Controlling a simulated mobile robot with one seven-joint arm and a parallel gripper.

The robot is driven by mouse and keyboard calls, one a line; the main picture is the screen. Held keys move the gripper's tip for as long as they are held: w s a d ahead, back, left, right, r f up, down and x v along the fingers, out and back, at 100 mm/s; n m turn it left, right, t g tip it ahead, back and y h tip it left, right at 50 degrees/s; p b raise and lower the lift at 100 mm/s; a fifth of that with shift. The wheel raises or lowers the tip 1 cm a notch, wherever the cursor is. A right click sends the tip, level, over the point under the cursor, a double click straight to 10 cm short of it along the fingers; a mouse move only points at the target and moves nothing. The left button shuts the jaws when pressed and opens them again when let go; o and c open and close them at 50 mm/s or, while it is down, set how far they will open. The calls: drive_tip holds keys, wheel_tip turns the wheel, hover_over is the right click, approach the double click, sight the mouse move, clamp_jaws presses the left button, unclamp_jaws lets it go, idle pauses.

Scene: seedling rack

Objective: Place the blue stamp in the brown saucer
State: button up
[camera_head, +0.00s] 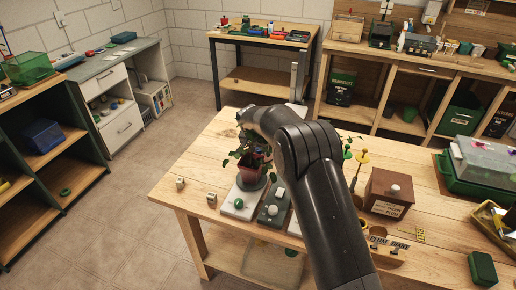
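My arm reaches over the wooden workbench (182,206) from the lower right. Its far end, at my gripper (246,117), is just above a leafy plant in a reddish-brown pot (255,163). The gripper's fingers cannot be made out, and neither can whether anything is in them. I cannot pick out a blue stamp. A brown saucer is not clearly visible either; the foot of the pot is dark and small. My arm hides part of the bench behind and beneath it.
A pale tile with a green ball (238,203) and a dark tile with a white ball (273,210) lie before the pot. Two small wooden cubes are at left, one being this cube (180,183). A brown box (389,194) stands right of my arm.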

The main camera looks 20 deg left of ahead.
drive_tip(key=o, duration=0.3)
drive_tip(key=v, duration=1.2)
drive_tip(key=shift+r, duration=0.2)
drive_tip(key=shift+r, duration=0.1)
